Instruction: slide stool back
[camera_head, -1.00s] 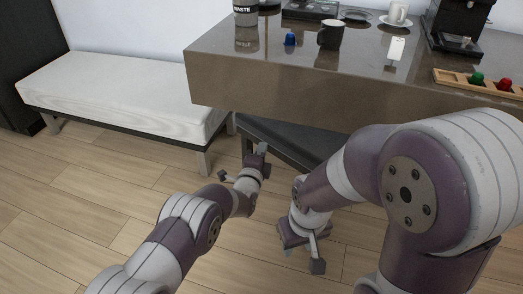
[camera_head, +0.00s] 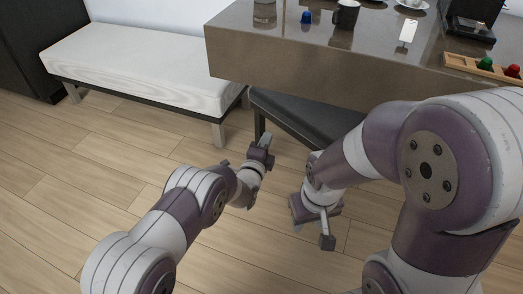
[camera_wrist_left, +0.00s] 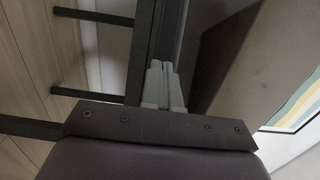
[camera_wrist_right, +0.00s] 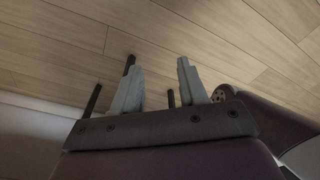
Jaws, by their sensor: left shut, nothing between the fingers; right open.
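The stool (camera_head: 305,120) has a dark seat and dark legs. It stands partly under the brown counter (camera_head: 290,62), with its front edge showing below the counter. My right arm hides its right part. My left gripper (camera_head: 265,142) is shut and empty, close to the stool's front left corner. In the left wrist view its fingertips (camera_wrist_left: 163,72) meet near a dark bar; contact cannot be told. My right gripper (camera_head: 326,225) is open and empty, low in front of the stool. In the right wrist view its fingers (camera_wrist_right: 155,80) are apart, with thin dark legs beyond them.
A white-topped bench (camera_head: 140,65) stands to the left of the counter. The counter holds a dark mug (camera_head: 346,14), a blue capsule (camera_head: 306,17), a white card (camera_head: 408,30), a wooden capsule rack (camera_head: 470,64) and a black machine. The wood floor (camera_head: 60,190) at the left is clear.

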